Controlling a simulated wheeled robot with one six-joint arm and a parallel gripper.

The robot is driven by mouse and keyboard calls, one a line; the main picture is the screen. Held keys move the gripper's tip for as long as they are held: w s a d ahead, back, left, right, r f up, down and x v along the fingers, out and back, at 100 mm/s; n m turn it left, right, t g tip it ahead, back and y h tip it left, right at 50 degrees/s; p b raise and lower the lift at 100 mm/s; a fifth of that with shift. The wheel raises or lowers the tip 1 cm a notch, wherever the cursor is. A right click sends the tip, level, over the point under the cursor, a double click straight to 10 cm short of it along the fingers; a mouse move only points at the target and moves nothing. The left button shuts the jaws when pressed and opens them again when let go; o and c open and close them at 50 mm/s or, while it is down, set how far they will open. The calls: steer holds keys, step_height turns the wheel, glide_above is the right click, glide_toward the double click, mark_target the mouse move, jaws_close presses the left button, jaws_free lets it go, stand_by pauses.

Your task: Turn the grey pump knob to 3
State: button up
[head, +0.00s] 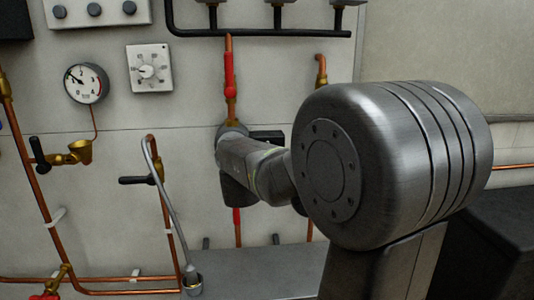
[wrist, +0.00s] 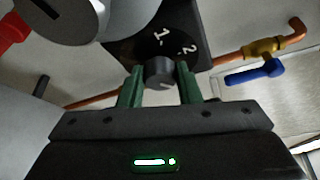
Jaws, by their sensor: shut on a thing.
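The grey pump knob (wrist: 160,70) sits on a black dial plate (wrist: 180,20) in the wrist view. The white marks 1 and 2 show on the plate; a 3 cannot be seen. My gripper (wrist: 160,82) has its two green fingers on either side of the knob, shut on it. A small light mark shows on the knob's lower face, but I cannot tell which number it points to. In the head view my arm hides the knob and fingers; part of a black box (head: 266,137) shows behind it, beside the round grey pump body (head: 232,130).
A blue lever (wrist: 255,72) on a brass valve (wrist: 264,48) is close right of the dial. A red part (wrist: 14,28) is at upper left. Copper pipes, a gauge (head: 86,83) and a white dial (head: 149,68) are on the wall to the left.

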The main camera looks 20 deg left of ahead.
steer(key=shift+m+g+p, duration=0.4)
steer(key=shift+m+p, duration=0.1)
steer(key=shift+m, duration=0.2)
steer(key=o, duration=0.9)
steer(key=shift+o, duration=0.2)
steer(key=p+v, duration=0.1)
steer(key=v, duration=1.3)
steer(key=shift+d+p, duration=0.2)
steer(key=shift+p, duration=0.1)
steer(key=shift+w, duration=0.25)
